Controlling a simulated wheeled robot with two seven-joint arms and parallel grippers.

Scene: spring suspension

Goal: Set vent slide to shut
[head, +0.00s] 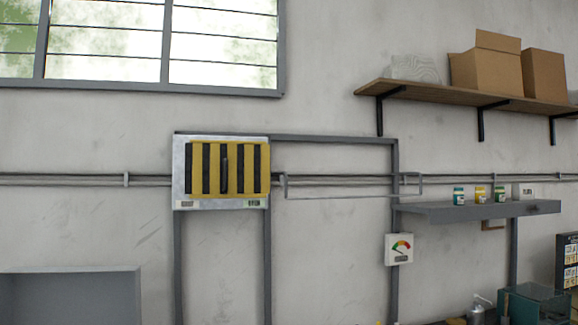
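The vent is a pale panel (181,175) mounted on a grey frame on the wall, left of centre in the head view. On it is a yellow slide plate (215,166) with upright bars, and several dark slots show between them. A dark upright handle (225,174) stands near the plate's middle. The plate sits toward the panel's right side, with a strip of bare panel at its left. A small green label (254,203) is at the panel's lower right, and a pale one (187,204) at its lower left. Neither gripper is in view.
A horizontal rail (340,197) sticks out right of the vent. A grey shelf (480,210) holds small jars, and a gauge (399,249) hangs below it. A wooden shelf (440,96) with boxes is at upper right. The space before the vent looks clear.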

